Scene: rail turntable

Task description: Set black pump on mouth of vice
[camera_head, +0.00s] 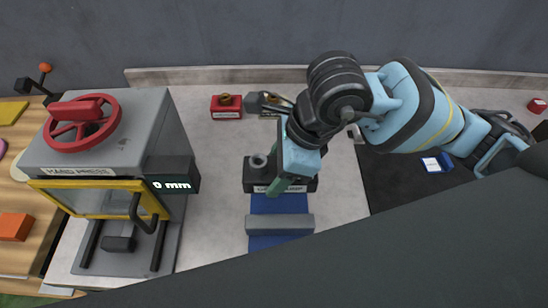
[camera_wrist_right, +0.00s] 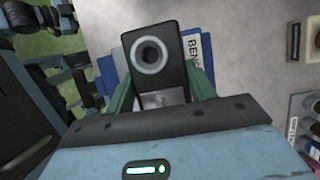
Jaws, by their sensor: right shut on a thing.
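The black pump (camera_wrist_right: 171,75), a dark block with a grey ring on its face, is between the green fingers of my right gripper (camera_wrist_right: 150,100) in the wrist view. My right gripper (camera_head: 287,168) is shut on it. In the head view the pump's ring end (camera_head: 258,163) sticks out left of the gripper. The vice (camera_head: 275,243) has a blue bed and a grey bar (camera_head: 280,224) across its front. The pump overlaps the vice's back part; I cannot tell whether they touch. The gripper hides part of both. My left gripper is not in view.
A grey hand press (camera_head: 105,135) with a red wheel stands at the left. A red box (camera_head: 226,107) with a knob is at the back. A black mat (camera_head: 400,180) and a blue box (camera_head: 437,162) lie to the right. Bare grey top separates the press and vice.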

